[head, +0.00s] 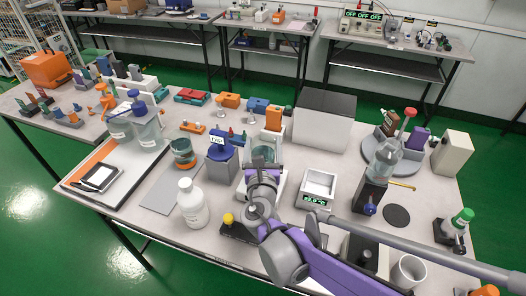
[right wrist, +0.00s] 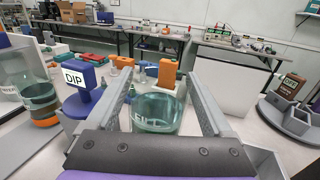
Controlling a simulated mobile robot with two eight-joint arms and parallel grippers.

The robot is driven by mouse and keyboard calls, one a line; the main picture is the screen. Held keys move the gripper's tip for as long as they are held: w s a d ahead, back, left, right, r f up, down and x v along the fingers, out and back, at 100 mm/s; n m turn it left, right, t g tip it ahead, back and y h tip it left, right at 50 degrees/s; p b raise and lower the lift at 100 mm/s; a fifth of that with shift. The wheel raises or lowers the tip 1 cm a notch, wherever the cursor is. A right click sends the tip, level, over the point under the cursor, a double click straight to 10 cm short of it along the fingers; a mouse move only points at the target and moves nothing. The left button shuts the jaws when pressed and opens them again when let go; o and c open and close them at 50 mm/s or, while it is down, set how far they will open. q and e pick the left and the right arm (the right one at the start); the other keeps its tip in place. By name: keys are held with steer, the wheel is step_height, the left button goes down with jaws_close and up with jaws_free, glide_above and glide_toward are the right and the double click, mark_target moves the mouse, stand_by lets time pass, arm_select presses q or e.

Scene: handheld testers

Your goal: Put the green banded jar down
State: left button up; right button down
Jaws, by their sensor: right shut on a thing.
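My right gripper (head: 263,166) is shut on a clear jar (head: 263,153) with greenish contents, in the middle of the table. In the right wrist view, the jar (right wrist: 155,112) sits between the two grey fingers, with lettering on its near side, partly covered by the gripper body. Its band is not clear to see. The jar is upright; I cannot tell whether its base touches anything. A white device (head: 277,187) is just below and behind the gripper. My left gripper is not in view.
A blue tester marked DIP (head: 221,148) stands left of the jar, beside a similar jar with an orange base (head: 183,153). A white bottle (head: 191,204) stands in front, a white scale (head: 319,186) at right. A large grey-topped box (head: 321,125) stands behind. A grey mat (head: 172,188) lies at left.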

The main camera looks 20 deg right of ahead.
steer(key=shift+f, duration=0.85)
jaws_free()
steer(key=shift+f, duration=0.1)
